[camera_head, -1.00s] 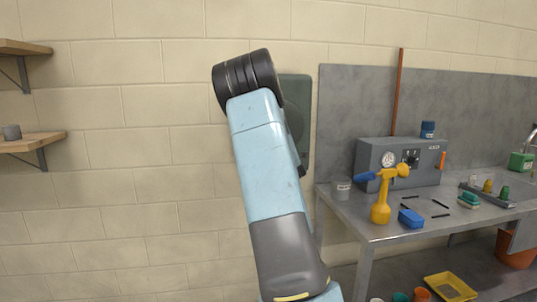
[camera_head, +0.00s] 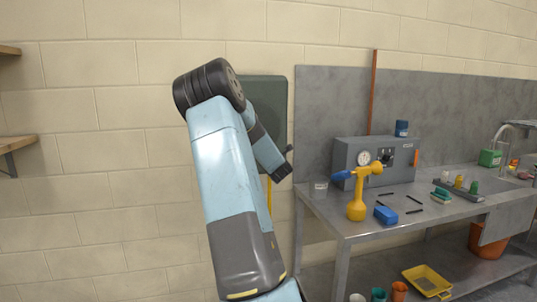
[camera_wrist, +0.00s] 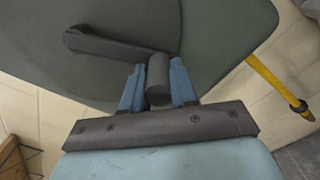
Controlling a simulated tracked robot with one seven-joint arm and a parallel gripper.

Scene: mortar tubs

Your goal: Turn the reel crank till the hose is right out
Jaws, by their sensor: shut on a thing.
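The hose reel (camera_head: 268,98) is a dark green panel-like body on the block wall, partly hidden behind my arm in the head view. In the wrist view the reel's green face (camera_wrist: 205,30) fills the upper part. Its dark crank arm (camera_wrist: 105,45) runs from the upper left to a round grey handle (camera_wrist: 158,78). My gripper (camera_wrist: 158,90) has its blue fingers on both sides of that handle and is shut on it. A yellow hose (camera_wrist: 275,85) hangs from the reel and ends in a dark fitting (camera_wrist: 303,108). In the head view the hose (camera_head: 269,195) shows beside my arm.
A metal bench (camera_head: 400,225) stands to the right with a grey control box (camera_head: 375,160), a yellow spray bottle (camera_head: 357,200) and a blue sponge (camera_head: 385,215). A yellow tray (camera_head: 427,282) and an orange tub (camera_head: 488,242) sit below. Shelves (camera_head: 15,145) are at the left.

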